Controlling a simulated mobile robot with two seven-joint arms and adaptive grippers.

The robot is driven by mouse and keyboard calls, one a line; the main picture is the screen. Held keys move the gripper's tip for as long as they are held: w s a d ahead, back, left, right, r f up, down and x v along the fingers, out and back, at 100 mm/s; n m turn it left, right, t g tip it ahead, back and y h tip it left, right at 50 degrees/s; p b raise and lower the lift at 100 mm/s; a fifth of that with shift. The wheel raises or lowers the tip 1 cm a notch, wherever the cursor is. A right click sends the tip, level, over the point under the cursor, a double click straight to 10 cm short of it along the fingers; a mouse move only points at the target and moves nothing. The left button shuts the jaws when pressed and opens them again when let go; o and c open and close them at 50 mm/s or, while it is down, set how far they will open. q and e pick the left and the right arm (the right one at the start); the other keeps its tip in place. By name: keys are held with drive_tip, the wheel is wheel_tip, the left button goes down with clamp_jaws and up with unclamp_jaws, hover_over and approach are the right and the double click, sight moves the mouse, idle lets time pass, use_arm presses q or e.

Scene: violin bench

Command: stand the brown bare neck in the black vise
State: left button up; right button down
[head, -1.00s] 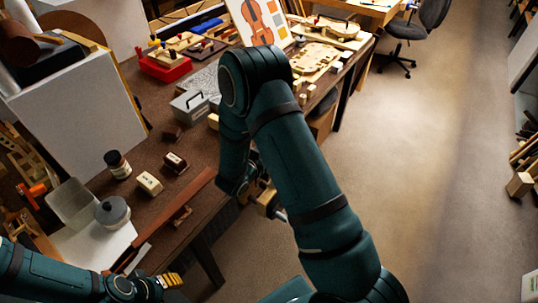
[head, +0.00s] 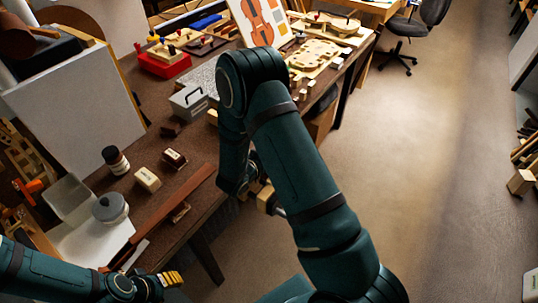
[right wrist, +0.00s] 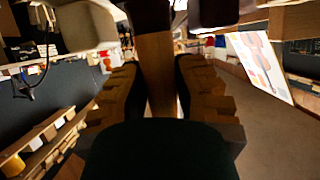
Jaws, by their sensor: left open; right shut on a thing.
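In the right wrist view, a brown wooden bar (right wrist: 157,75), which looks like the bare neck, stands between the two ribbed fingers of my right gripper (right wrist: 158,82). The fingers are shut on it, one on each side. Its upper end runs up to dark blocks (right wrist: 150,12); I cannot tell whether these belong to the vise. I cannot make out the black vise there. My left gripper (head: 170,279) is open and empty in front of the bench, at the lower left.
The brown bench (head: 205,150) holds a long reddish-brown strip (head: 175,213) near its front edge, a dark bottle (head: 116,160), a grey lidded jar (head: 110,208), small blocks (head: 147,179) and a grey metal box (head: 188,103). Open floor (head: 430,200) lies to the right.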

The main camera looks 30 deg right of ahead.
drive_tip(key=shift+f+b, duration=0.65)
drive_tip(key=shift+f, duration=0.35)
drive_tip(key=c, duration=0.8)
unclamp_jaws()
drive_tip(key=shift+s+f, duration=0.1)
drive_tip(key=shift+s, duration=0.05)
drive_tip(key=v, duration=1.2)
drive_tip(key=shift+w+r, duration=0.2)
drive_tip(key=shift+r, duration=0.05)
